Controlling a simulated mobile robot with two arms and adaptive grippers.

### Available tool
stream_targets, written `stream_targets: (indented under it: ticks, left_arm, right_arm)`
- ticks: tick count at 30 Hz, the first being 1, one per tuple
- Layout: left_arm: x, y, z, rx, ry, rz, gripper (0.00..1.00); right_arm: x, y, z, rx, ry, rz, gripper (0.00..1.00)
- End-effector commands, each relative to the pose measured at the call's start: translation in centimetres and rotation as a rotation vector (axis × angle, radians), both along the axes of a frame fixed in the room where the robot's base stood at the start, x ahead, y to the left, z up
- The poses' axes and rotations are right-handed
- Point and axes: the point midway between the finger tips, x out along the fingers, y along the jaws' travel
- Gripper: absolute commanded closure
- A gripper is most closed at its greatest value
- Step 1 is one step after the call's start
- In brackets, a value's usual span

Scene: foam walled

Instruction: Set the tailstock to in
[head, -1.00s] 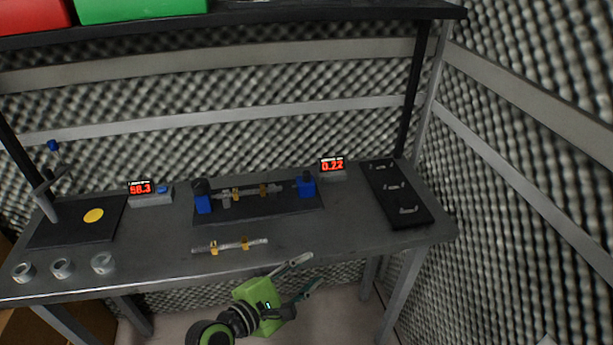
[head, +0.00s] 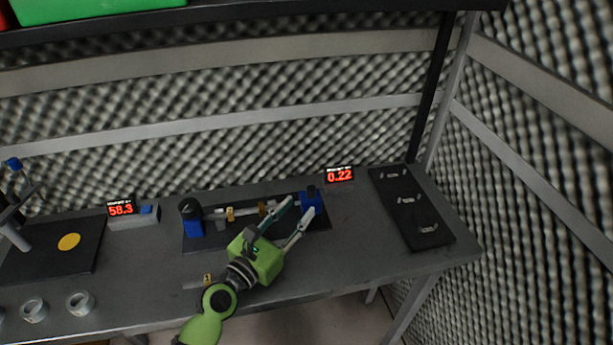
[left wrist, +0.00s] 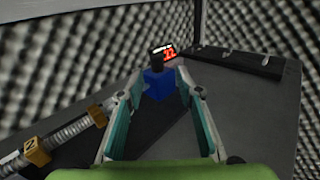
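The tailstock is the blue block (head: 311,199) at the right end of the dark fixture base (head: 212,242). It also shows in the left wrist view (left wrist: 158,87), beyond and between my fingertips. Another blue block (head: 192,222) with a black top stands at the left end. A grey shaft with yellow collars (head: 230,213) lies between them, partly hidden by my gripper. My left gripper (head: 297,209) is open, its fingers pointing at the tailstock. I cannot tell whether a finger touches it.
A second shaft (head: 195,284) lies in front, mostly behind my left arm. Red displays (head: 121,208) and (head: 340,175) stand at the back. A black tray with hooks (head: 415,228) lies right. Grey rings (head: 79,303) lie front left. A shelf (head: 300,14) hangs above.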

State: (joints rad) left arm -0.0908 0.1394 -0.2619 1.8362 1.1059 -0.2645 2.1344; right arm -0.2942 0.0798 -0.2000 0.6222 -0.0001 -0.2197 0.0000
Motion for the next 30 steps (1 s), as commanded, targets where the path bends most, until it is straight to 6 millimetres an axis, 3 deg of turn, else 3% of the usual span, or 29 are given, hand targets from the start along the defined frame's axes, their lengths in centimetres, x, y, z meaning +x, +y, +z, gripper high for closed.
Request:
stream_targets:
  ticks: [8, 15, 21, 30]
  left_arm:
    - [1.1, -0.4, 0.2, -0.031, 0.008, 0.006, 0.67]
    - [4.3, -2.1, 0.2, -0.029, 0.007, 0.006, 0.67]
    - [6.2, -3.2, 0.1, -0.027, 0.007, 0.006, 0.67]
    - [6.8, -3.5, 0.1, -0.027, 0.008, 0.007, 0.67]
  right_arm:
    - [0.0, 0.3, 0.1, 0.003, 0.000, -0.001, 0.60]
    - [-1.5, 0.2, 0.3, 0.001, 0.020, -0.001, 0.60]
    - [-1.3, 0.0, 0.3, -0.001, 0.017, 0.000, 0.60]
    - [-0.6, -0.1, 0.4, -0.002, 0.009, 0.001, 0.60]
